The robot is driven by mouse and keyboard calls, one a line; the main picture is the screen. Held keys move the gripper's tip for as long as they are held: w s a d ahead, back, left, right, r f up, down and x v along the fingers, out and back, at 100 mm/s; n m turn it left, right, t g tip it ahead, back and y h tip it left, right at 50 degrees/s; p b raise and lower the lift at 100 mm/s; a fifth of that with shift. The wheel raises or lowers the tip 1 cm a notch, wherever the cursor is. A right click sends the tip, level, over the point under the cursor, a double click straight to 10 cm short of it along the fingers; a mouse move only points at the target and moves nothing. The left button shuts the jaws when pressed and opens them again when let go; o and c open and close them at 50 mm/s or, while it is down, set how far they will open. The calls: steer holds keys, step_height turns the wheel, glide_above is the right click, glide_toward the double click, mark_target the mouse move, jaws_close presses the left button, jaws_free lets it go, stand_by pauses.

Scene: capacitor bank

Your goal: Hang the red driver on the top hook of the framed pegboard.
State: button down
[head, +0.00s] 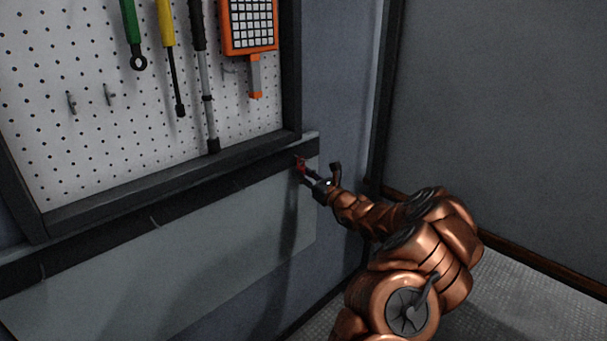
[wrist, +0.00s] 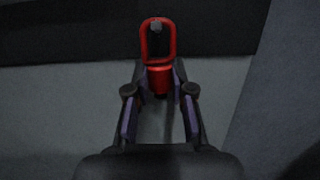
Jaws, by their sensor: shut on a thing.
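The red driver (wrist: 160,78) is between the fingers of my gripper (wrist: 158,92) in the wrist view, with its red loop pointing up. A small dark peg end shows inside the top of the loop; I cannot tell whether the loop rests on it. In the head view the driver (head: 300,165) is a small red spot at my gripper (head: 309,175), in front of the dark rail's right end. The framed pegboard (head: 60,160) is at upper left. Two bare hooks show on it, one left (head: 71,102) and one right (head: 109,94). Its top is out of view.
A green tool (head: 130,25), a yellow-handled driver (head: 168,30), a long black-and-grey tool (head: 205,85) and an orange gridded device (head: 250,30) hang on the pegboard. The dark rail (head: 110,235) with small hooks runs beneath the frame. A grey wall (head: 500,100) stands at right.

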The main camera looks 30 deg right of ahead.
steer(key=shift+r, duration=0.15)
steer(key=shift+s+r, duration=0.15)
steer(key=shift+r, duration=0.1)
steer(key=shift+s+d+r, duration=0.1)
steer(key=shift+s+r, duration=0.05)
stand_by(0.4)
steer(key=shift+s+r+p, duration=0.3)
steer(key=shift+s, duration=0.05)
steer(key=r+p+v, duration=0.1)
steer(key=r+v, duration=0.1)
steer(key=v, duration=1)
steer(key=shift+p, duration=0.3)
steer(key=shift+s+d, duration=0.1)
stand_by(0.9)
